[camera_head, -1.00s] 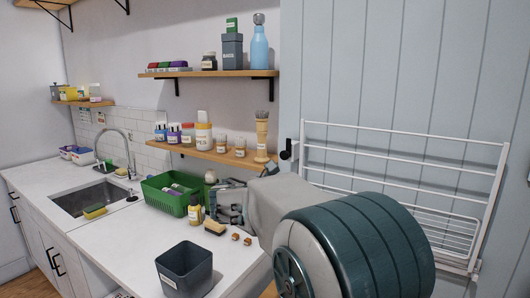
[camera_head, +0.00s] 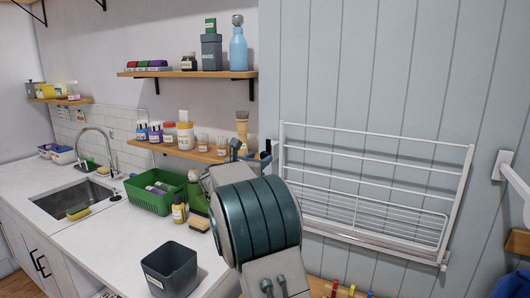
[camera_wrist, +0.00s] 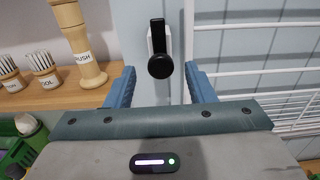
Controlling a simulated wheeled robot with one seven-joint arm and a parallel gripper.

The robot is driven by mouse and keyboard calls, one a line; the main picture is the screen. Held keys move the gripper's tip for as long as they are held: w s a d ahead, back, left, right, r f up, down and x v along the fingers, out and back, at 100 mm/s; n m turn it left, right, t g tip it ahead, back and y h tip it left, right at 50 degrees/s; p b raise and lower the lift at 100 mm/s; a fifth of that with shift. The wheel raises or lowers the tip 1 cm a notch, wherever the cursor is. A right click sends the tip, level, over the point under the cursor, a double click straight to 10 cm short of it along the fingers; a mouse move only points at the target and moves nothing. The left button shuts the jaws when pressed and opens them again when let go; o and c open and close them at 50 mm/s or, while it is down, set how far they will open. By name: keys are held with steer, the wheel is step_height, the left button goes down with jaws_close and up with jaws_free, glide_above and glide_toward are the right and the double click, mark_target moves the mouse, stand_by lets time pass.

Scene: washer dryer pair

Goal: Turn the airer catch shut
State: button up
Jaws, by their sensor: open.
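The airer catch (camera_wrist: 160,64) shows in the wrist view as a black lever with a round knob on a white mount on the wall. Its lever stands upright in that picture, with the knob at the lower end. The white wire airer (camera_head: 375,185) lies folded against the panelled wall, right of the catch; its bars also show in the wrist view (camera_wrist: 258,70). My gripper (camera_wrist: 161,84) is open, its two blue fingers apart with nothing between them. The knob appears just beyond the fingertips, in line with the gap. In the head view my gripper (camera_head: 250,153) largely hides the catch.
A wooden shelf (camera_head: 180,149) with jars and brushes is close on the left of my gripper; a wooden brush (camera_wrist: 78,40) stands near the left finger. Below are a green basket (camera_head: 152,201), bottles and a grey bin (camera_head: 170,272) on the white counter (camera_head: 100,235).

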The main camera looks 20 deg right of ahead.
mark_target(266, 150)
steer(key=shift+x, duration=1.3)
steer(key=shift+a, duration=0.1)
steer(key=c, duration=0.9)
steer(key=shift+d, duration=0.25)
steer(key=shift+c, duration=0.2)
steer(key=shift+a, duration=0.1)
steer(key=m+b, duration=1.2)
steer(key=b, duration=0.1)
steer(key=f+m+b, duration=0.1)
steer(key=m+b, duration=0.4)
steer(key=b, duration=0.2)
steer(key=shift+a+m, duration=0.1)
steer(key=shift+m, duration=0.3)
steer(key=shift+b, duration=0.3)
